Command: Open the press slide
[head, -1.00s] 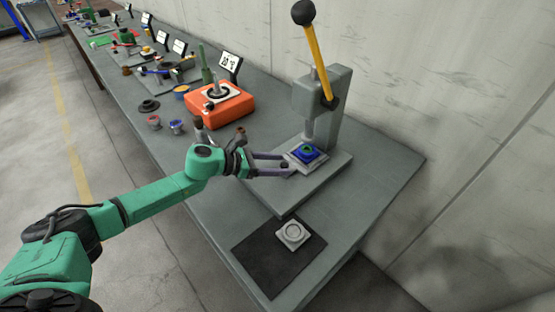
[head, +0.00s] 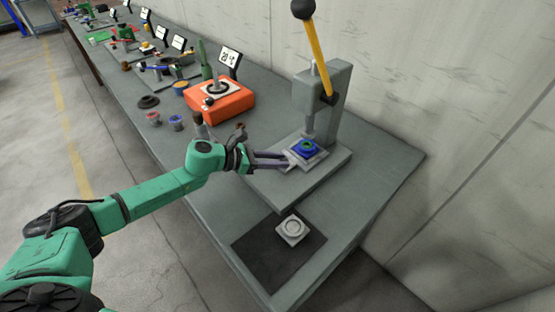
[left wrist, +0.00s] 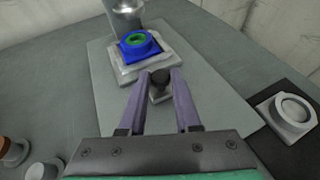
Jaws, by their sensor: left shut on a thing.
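The press (head: 322,98) stands on a grey base plate near the table's right end. Its light grey slide (head: 294,163) carries a blue square part with a green ring (head: 306,148), in front of the ram (head: 309,125). The slide also shows in the left wrist view (left wrist: 127,72), with the blue part (left wrist: 139,45) on it. My left gripper (head: 287,159) reaches in from the left. Its two fingers are shut on the slide's dark knob (left wrist: 160,77), at the slide's near side. My right gripper is not in view.
The press lever (head: 319,55) stands up, yellow with a black ball. A dark mat (head: 262,247) with a light grey square piece (head: 292,230) lies in front. An orange device (head: 222,103) and small cups stand left. The base plate near the knob is clear.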

